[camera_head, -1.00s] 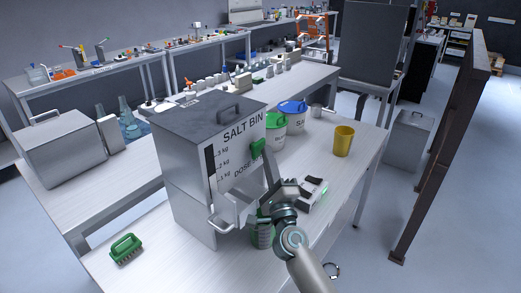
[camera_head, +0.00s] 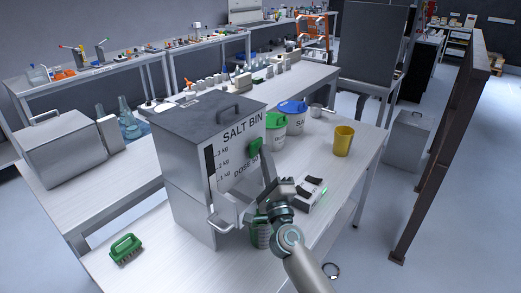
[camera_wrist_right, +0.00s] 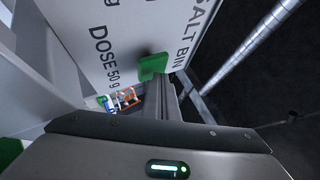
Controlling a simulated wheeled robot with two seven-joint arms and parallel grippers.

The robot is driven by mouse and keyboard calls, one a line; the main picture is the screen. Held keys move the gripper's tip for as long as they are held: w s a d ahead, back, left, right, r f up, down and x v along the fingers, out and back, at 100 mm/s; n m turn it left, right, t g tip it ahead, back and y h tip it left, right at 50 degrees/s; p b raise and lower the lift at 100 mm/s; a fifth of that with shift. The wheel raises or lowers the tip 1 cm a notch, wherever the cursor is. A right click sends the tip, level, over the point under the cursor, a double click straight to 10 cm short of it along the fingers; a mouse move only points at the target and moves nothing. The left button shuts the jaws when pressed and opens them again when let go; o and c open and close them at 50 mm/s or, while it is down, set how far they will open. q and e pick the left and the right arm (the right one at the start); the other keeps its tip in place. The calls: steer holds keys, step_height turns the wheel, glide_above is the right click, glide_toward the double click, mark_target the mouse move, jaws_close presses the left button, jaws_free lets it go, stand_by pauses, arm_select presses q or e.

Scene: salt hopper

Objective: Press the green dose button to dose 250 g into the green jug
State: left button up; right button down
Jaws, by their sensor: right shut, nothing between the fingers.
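The grey salt bin (camera_head: 190,170) stands on the front table, with "SALT BIN" and "DOSE 50 g" printed on its face. The green dose button (camera_head: 255,147) is on that face, and in the right wrist view the button (camera_wrist_right: 153,64) sits just beyond my fingers. My right gripper (camera_head: 264,160) is shut and empty, its tips at the button's lower edge; whether they touch it I cannot tell. The green jug (camera_head: 261,236) stands below the bin's spout, partly hidden by my right wrist. Its contents cannot be seen. My left gripper is out of view.
Green-lidded (camera_head: 276,124) and blue-lidded (camera_head: 293,114) tubs and a yellow cup (camera_head: 343,141) stand behind. The table's right part is fairly clear.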

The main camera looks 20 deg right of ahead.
steer(key=shift+w+a, duration=0.25)
steer(key=shift+a, duration=0.1)
stand_by(1.1)
steer(key=shift+f, duration=0.1)
steer(key=shift+s+d+f, duration=0.2)
steer(key=shift+s+d, duration=0.35)
steer(key=shift+s, duration=0.35)
steer(key=shift+s+d+r, duration=0.1)
steer(key=shift+d, duration=0.05)
steer(key=shift+s+d+p, duration=0.25)
steer(key=shift+s+d, duration=0.15)
steer(key=shift+s, duration=0.3)
steer(key=shift+s+d+p, duration=0.2)
steer(key=shift+s+d, duration=0.25)
steer(key=shift+s, duration=0.25)
steer(key=shift+s+d+p, duration=0.25)
steer(key=shift+s+d, duration=0.15)
steer(key=shift+s, duration=0.3)
